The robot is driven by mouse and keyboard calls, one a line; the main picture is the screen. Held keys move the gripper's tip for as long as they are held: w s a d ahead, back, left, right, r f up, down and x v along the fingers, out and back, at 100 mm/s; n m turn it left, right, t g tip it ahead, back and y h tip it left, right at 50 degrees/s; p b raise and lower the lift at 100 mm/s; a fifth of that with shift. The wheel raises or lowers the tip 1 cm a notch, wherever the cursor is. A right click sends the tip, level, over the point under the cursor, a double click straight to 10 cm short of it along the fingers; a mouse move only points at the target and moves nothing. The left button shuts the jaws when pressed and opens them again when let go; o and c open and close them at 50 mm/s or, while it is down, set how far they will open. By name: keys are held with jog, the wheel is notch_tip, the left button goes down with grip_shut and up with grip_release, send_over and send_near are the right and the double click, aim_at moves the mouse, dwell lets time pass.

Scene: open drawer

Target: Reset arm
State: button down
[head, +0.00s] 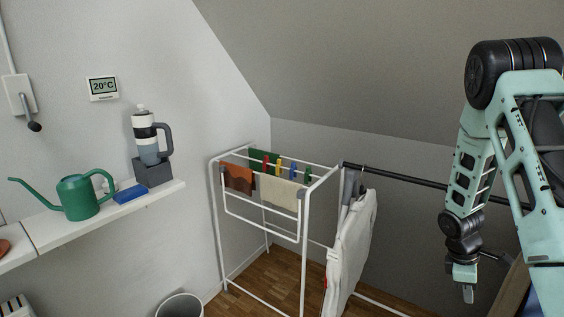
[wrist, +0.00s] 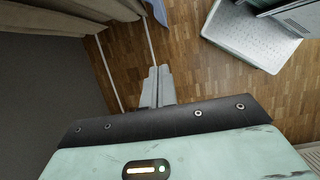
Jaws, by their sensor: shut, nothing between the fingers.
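My gripper (head: 467,291) hangs at the lower right of the head view, at the end of my mint-green arm, with its fingers pointing down. In the wrist view my gripper (wrist: 158,76) shows its two fingers pressed together over the wooden floor. Nothing is held between them. My arm is folded, with its elbow high at the upper right of the head view. No drawer can be made out in either view.
A white drying rack (head: 304,240) with cloths stands mid-view. A white bag (head: 351,245) hangs from a dark rail (head: 400,178) left of my gripper. A shelf (head: 110,215) holds a green watering can (head: 80,198). Wooden floor (wrist: 190,62) shows below my gripper.

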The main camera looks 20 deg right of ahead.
jog(key=w+a+r+t, duration=0.15)
jog(key=a+r, duration=0.25)
jog(key=a, duration=0.5)
jog(key=w+a+r+y, duration=0.1)
jog(key=w+a+r, duration=0.25)
jog(key=a, duration=0.55)
jog(key=w+a+r+t, duration=0.1)
jog(key=a+r, duration=0.4)
jog(key=a, duration=0.4)
jog(key=s+a+r+y, duration=0.1)
jog(key=s+a+r, duration=0.3)
jog(key=s+a, duration=0.4)
jog(key=s+a+r+y, duration=0.1)
jog(key=s+a+r, duration=0.3)
jog(key=s+a, duration=0.4)
jog(key=a, duration=0.3)
jog(key=shift+s, duration=0.25)
jog(key=shift+r+t, duration=0.1)
jog(key=shift+t, duration=0.15)
